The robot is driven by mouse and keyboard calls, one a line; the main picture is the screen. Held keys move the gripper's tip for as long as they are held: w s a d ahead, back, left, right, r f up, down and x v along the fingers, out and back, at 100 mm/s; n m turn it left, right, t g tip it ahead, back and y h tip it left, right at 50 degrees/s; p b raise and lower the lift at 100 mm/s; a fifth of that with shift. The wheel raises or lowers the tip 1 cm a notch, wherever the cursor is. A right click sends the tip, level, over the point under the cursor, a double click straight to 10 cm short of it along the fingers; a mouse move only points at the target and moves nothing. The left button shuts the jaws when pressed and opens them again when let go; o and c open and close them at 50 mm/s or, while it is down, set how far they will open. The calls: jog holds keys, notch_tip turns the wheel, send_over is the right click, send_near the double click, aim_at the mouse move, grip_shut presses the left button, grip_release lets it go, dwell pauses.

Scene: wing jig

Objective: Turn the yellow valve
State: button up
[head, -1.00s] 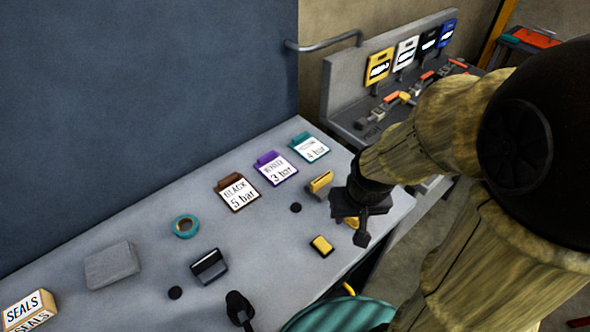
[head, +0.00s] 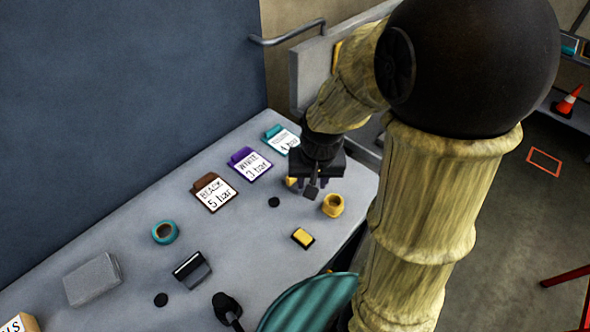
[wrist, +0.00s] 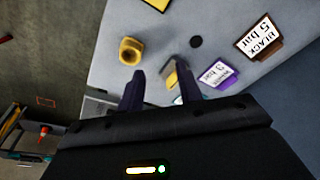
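The valve bank stands on a grey panel (head: 311,72) beyond the table's far right end. My arm hides most of it in the head view. Only a sliver of a yellow tag (head: 337,55) shows there; the yellow valve itself is hidden. My gripper (head: 312,192) is over the far right part of the table, pointing down. In the wrist view its two fingers (wrist: 158,88) are apart with nothing held between them. A yellow block (wrist: 172,79) lies on the table beyond the right finger, partly covered by it.
A yellow roll (head: 333,205) stands on the table right of my gripper. A yellow-and-black block (head: 303,238), teal tape (head: 165,232) and several pressure cards, such as the purple one (head: 250,165), lie around. A bent rail (head: 290,34) juts out near the panel.

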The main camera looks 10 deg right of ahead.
jog(key=w+r+m+g+p, duration=0.2)
jog(key=w+m+p, duration=0.3)
jog(key=w, duration=0.9)
jog(key=m, duration=0.3)
jog(key=shift+w+a+r+m+p, duration=0.15)
jog(key=shift+w+a+m+p, duration=0.05)
jog(key=shift+w+m+p, duration=0.2)
notch_tip(320, 180, down, 17)
jog(key=p, duration=0.4)
jog(key=shift+s+f+p, duration=0.1)
jog(key=shift+f+p, duration=0.1)
jog(key=shift+p, duration=0.15)
jog(key=shift+c, duration=0.2)
grip_shut()
